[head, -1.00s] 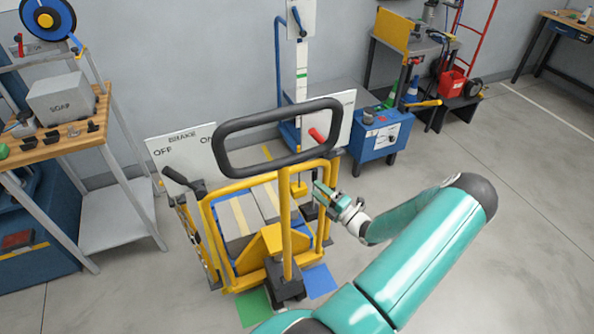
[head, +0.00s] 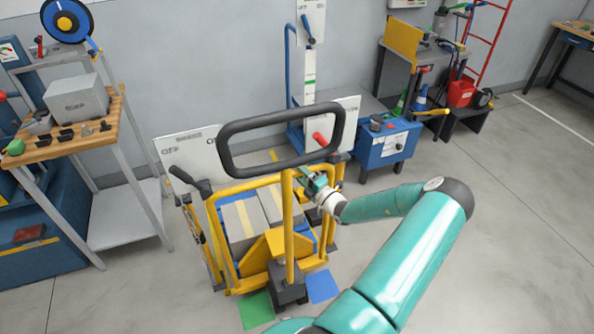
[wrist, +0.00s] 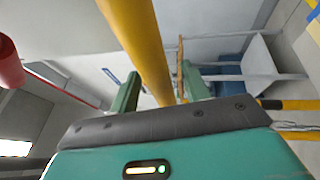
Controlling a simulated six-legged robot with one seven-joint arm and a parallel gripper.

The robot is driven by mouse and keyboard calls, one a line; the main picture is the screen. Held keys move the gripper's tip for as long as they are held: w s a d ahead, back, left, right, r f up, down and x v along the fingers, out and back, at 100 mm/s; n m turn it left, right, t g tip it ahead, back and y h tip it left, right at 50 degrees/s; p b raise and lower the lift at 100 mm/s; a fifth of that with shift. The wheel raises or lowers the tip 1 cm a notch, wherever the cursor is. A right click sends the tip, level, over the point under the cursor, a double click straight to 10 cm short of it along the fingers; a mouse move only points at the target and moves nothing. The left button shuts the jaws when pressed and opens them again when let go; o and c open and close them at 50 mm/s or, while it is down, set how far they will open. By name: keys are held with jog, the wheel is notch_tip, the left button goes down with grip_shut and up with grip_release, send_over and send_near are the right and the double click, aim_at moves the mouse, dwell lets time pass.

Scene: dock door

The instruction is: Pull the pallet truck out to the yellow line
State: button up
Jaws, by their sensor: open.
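The pallet truck has a yellow tube frame (head: 222,262), a black loop handle (head: 232,160) and a yellow upright (head: 288,225) in the middle. Grey slabs with a yellow stripe lie within its frame. My gripper (head: 309,176) is open, just below the right end of the loop handle in the head view. In the wrist view a yellow tube (wrist: 142,45) runs down between the open fingers (wrist: 162,92); whether either finger touches it, I cannot tell. I cannot make out a clear yellow floor line.
A green floor patch (head: 257,310) and a blue one (head: 322,286) lie at the truck's front. A brake board (head: 190,155) and a red-knobbed lever (head: 319,139) stand behind. A wooden-topped bench (head: 70,140) is left, a blue cart (head: 390,148) behind right. Floor at right is clear.

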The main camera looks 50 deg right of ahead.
jog(key=shift+x, duration=1.05)
